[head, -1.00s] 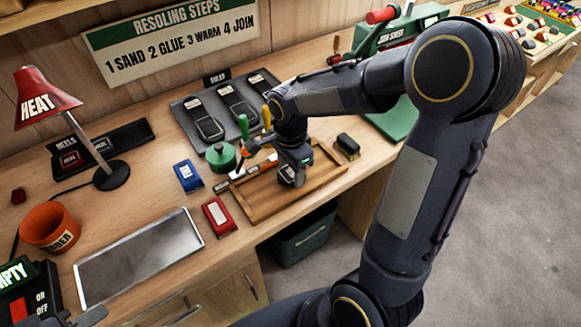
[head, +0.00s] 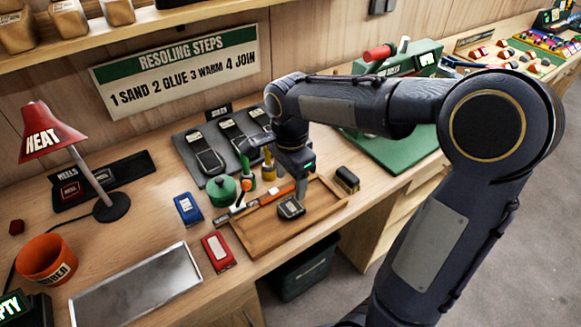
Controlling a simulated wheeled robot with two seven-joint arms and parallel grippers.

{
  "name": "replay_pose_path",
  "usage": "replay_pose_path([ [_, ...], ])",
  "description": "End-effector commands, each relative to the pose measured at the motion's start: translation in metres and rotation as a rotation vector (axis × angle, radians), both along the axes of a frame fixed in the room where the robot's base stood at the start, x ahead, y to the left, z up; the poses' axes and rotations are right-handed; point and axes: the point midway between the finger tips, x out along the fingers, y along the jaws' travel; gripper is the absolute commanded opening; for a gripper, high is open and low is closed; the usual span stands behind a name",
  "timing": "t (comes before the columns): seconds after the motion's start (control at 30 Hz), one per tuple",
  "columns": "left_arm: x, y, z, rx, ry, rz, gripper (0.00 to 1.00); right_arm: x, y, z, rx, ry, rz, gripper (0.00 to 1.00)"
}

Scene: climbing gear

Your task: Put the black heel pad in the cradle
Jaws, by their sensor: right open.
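A small black pad (head: 291,207) with a pale label, which looks like the heel pad, lies in the shallow wooden tray (head: 262,244) on the bench. My right gripper (head: 301,192) is open and empty, pointing down just behind and above the pad, apart from it. No part is clearly marked as the cradle; I cannot tell whether the tray is it. A black rack marked HEELS (head: 133,172) stands at the left, holding small labelled pieces. My left gripper is not in view.
A blue block (head: 188,208), a red block (head: 219,252) and a black brush-like block (head: 347,180) lie around the tray. A green pot (head: 222,190) stands behind it. A metal tray (head: 140,290), orange bin (head: 46,260) and red lamp (head: 50,135) are left.

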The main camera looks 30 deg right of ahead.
Motion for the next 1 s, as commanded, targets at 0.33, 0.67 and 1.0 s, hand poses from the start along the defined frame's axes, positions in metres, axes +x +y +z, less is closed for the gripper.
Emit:
replay_pose_path([
  [0.33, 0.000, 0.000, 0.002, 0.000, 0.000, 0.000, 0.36, -0.011, -0.002, 0.036, 0.024, -0.022, 0.064, 0.61],
  [0.67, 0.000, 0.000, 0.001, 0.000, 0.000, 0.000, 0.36, -0.120, 0.015, 0.037, 0.114, -0.382, 0.821, 0.61],
  [1.0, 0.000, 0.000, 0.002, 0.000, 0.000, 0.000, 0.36, -0.169, 0.040, 0.014, -0.049, -0.637, 1.284, 0.61],
])
